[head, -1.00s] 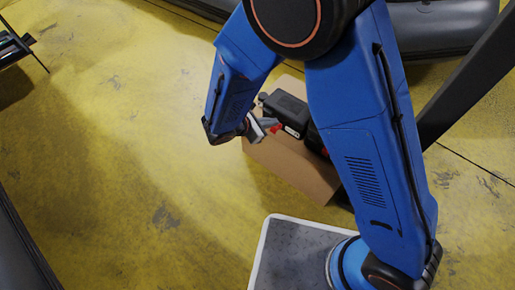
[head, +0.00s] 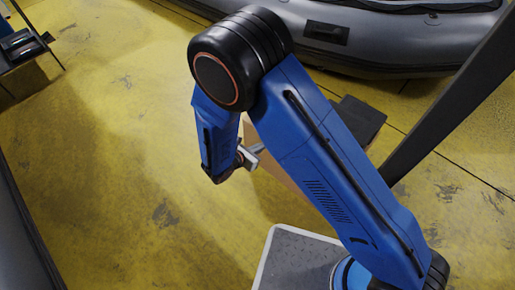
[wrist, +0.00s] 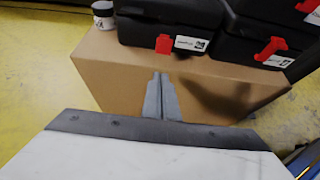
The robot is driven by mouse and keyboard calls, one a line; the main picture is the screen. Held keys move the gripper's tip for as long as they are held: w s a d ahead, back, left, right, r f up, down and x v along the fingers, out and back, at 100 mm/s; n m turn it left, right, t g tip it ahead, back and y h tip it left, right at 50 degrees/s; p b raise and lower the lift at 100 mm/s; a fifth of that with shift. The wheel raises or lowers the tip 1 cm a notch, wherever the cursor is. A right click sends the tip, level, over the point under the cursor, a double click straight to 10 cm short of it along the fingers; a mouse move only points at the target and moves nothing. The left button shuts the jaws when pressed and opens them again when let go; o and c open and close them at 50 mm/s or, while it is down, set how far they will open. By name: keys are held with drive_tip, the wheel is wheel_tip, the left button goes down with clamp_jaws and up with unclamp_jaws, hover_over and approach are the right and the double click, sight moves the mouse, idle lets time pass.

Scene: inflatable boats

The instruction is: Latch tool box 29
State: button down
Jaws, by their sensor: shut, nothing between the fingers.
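Two black tool boxes stand side by side on a cardboard box (wrist: 110,85) in the wrist view. The left tool box (wrist: 140,33) has one red latch (wrist: 164,44) beside a white label. The right tool box (wrist: 240,40) shows red latches (wrist: 270,48) on its front. The labels are too small to read, so I cannot tell which box is 29 or how the latches sit. My gripper (wrist: 160,78) is shut and empty, in front of the cardboard box's side, below the left tool box. In the head view my gripper (head: 252,154) is partly hidden by my arm.
A grey inflatable boat (head: 390,45) lies behind. A dark post (head: 450,100) rises at the right.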

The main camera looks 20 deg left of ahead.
drive_tip(key=shift+w+d+f, duration=0.15)
drive_tip(key=shift+w+d, duration=0.2)
drive_tip(key=shift+w, duration=0.45)
drive_tip(key=shift+w+d+f, duration=0.2)
drive_tip(key=shift+w+d, duration=0.2)
drive_tip(key=shift+w, duration=0.4)
drive_tip(key=shift+w+d+f, duration=0.15)
drive_tip(key=shift+w+d, duration=0.2)
drive_tip(key=shift+w, duration=0.45)
drive_tip(key=shift+r, duration=1.05)
